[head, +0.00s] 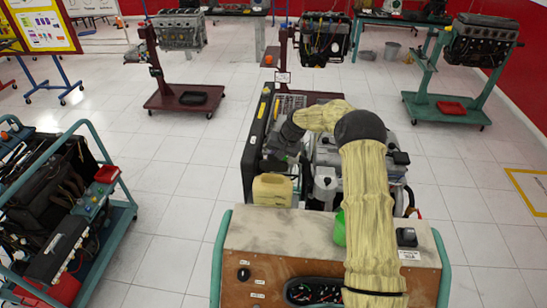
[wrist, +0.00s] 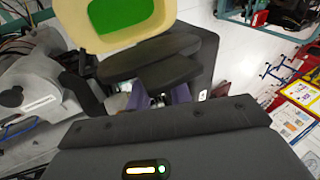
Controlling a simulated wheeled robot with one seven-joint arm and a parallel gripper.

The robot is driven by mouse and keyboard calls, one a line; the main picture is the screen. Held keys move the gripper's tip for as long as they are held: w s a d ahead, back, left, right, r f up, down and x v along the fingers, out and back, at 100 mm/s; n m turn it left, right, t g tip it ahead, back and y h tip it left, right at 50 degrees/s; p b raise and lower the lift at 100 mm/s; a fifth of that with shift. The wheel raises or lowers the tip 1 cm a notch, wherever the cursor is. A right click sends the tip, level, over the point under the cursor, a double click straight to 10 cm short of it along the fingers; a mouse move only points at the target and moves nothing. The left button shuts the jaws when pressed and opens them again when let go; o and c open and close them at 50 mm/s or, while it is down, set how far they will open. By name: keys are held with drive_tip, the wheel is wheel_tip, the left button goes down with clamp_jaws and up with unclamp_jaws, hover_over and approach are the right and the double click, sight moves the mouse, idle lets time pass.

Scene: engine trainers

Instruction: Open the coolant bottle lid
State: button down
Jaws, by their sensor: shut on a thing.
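A yellow bottle (head: 272,190) stands on the engine trainer, left of a white translucent bottle with a grey top (head: 325,184). I cannot tell for sure which one is the coolant bottle. My gripper (head: 284,148) is low among the engine parts, just behind the yellow bottle. In the wrist view my dark fingers (wrist: 150,62) are close together, right beside a yellow body with a green patch (wrist: 122,14). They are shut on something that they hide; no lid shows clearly. A white part with a dark cap (wrist: 35,88) is at the left of the wrist view.
A tall black panel (head: 257,140) stands close left of my gripper. A green cup-like thing (head: 339,228) is near the trainer's wooden control panel (head: 250,250). Another trainer (head: 60,210) stands at the left. The tiled floor (head: 185,190) between them is clear.

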drive_tip(key=shift+w+r, duration=0.1)
drive_tip(key=c, duration=1.3)
unclamp_jaws()
drive_tip(key=b+v, duration=0.7)
drive_tip(key=v, duration=1)
drive_tip(key=shift+r, duration=0.1)
drive_tip(key=s+d+f+h+b, duration=0.1)
drive_tip(key=s+f, duration=0.4)
drive_tip(key=s, duration=0.6)
drive_tip(key=s+d+f+n+h+b, duration=0.1)
drive_tip(key=s+f+b, duration=0.2)
drive_tip(key=s, duration=0.9)
drive_tip(key=s+d+f+h+b, duration=0.1)
drive_tip(key=s+f+h+b, duration=0.1)
drive_tip(key=s+f, duration=0.6)
drive_tip(key=s, duration=0.3)
drive_tip(key=shift+s+f+n+b, duration=0.2)
drive_tip(key=shift+f+n+b, duration=0.05)
drive_tip(key=shift+n+b, duration=0.15)
